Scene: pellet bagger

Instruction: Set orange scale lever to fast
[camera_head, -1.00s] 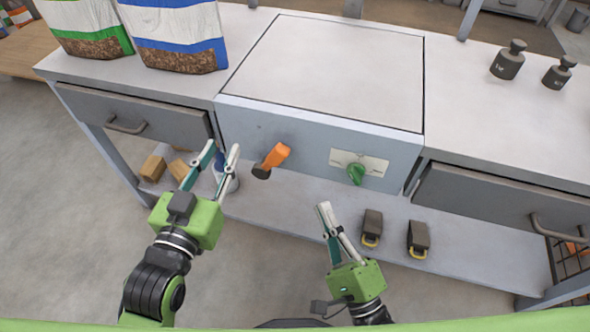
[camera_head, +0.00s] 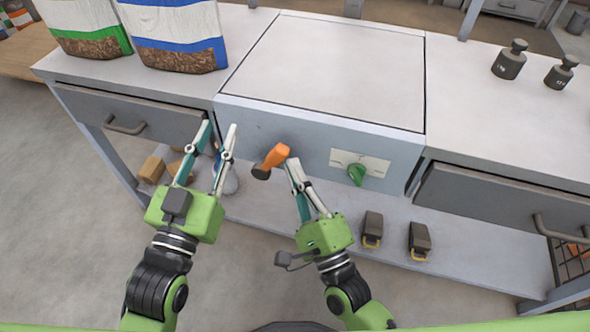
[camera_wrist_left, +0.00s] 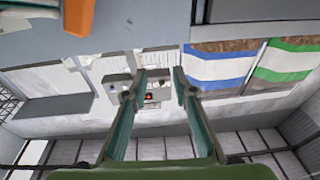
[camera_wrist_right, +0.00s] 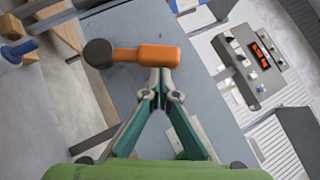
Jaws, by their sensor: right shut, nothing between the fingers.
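The orange scale lever (camera_head: 275,157) sticks out from the front of the scale (camera_head: 300,128), its dark hub at the lower left and its orange end at the upper right. My right gripper (camera_head: 291,163) is shut and empty, its tips right at the lever's orange end. In the right wrist view the lever (camera_wrist_right: 145,54) lies across just beyond the closed fingertips (camera_wrist_right: 160,75); I cannot tell whether they touch. My left gripper (camera_head: 219,126) is open and empty, left of the lever. Part of the lever (camera_wrist_left: 79,15) shows at the top of the left wrist view.
A green knob (camera_head: 357,174) on a pale plate is right of the lever. Drawers (camera_head: 140,112) flank the scale. Two dark clips (camera_head: 372,229) lie on the lower shelf. Pellet bags (camera_head: 178,35) stand at the back left, weights (camera_head: 509,60) at the back right.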

